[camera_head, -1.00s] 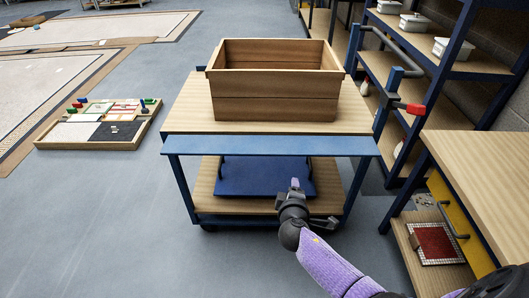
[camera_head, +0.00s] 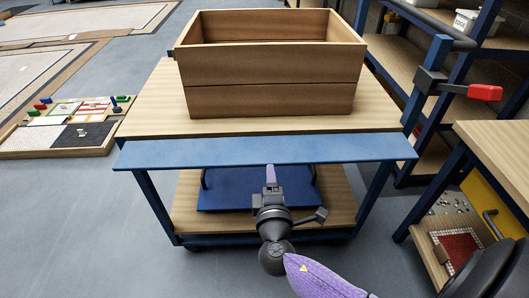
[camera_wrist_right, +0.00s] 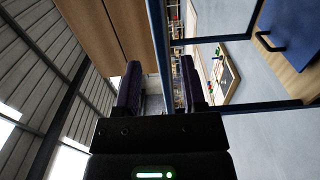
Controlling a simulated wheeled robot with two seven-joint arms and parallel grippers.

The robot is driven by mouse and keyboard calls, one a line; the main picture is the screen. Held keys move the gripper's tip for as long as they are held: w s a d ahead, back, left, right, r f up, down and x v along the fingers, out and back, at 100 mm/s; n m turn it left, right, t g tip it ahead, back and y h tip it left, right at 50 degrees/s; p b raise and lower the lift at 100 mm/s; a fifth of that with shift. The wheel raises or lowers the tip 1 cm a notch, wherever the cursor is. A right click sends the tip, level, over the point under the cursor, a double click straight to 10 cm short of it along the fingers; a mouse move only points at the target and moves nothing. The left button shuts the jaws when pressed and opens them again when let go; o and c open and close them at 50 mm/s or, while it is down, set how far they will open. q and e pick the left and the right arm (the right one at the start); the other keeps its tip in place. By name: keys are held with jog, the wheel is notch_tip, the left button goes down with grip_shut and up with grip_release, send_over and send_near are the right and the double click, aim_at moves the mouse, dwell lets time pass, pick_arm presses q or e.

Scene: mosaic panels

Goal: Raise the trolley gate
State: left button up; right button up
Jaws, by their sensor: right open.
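The trolley (camera_head: 150,105) stands ahead of me in the head view. Its gate, a long blue panel (camera_head: 200,154), runs across the front edge of the wooden top. It juts out low there, not standing upright. My right gripper (camera_head: 270,178) is open, pointing at the gate's front edge near its middle, its tip just below the edge in the picture. In the right wrist view, the blue edge of the gate (camera_wrist_right: 156,35) shows between the two open fingers (camera_wrist_right: 160,90); I cannot tell whether they touch it. My left gripper is not in view.
A wooden crate (camera_head: 270,98) sits on the trolley top behind the gate. A blue tray-like piece (camera_head: 230,190) lies on the lower shelf. A workbench (camera_head: 500,150) and a rack with a red-handled clamp (camera_head: 484,92) stand close on the right.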

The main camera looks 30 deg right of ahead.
aim_at(269, 153)
jog(key=b+x, duration=0.1)
jog(key=x, duration=0.5)
jog(key=shift+w+d+f+b, duration=0.1)
jog(key=shift+w+d+b, duration=0.1)
jog(key=shift+w+b, duration=0.15)
jog(key=shift+w+d, duration=0.25)
jog(key=shift+w, duration=0.1)
jog(key=shift+c, duration=0.4)
jog(key=c, duration=0.5)
grip_shut()
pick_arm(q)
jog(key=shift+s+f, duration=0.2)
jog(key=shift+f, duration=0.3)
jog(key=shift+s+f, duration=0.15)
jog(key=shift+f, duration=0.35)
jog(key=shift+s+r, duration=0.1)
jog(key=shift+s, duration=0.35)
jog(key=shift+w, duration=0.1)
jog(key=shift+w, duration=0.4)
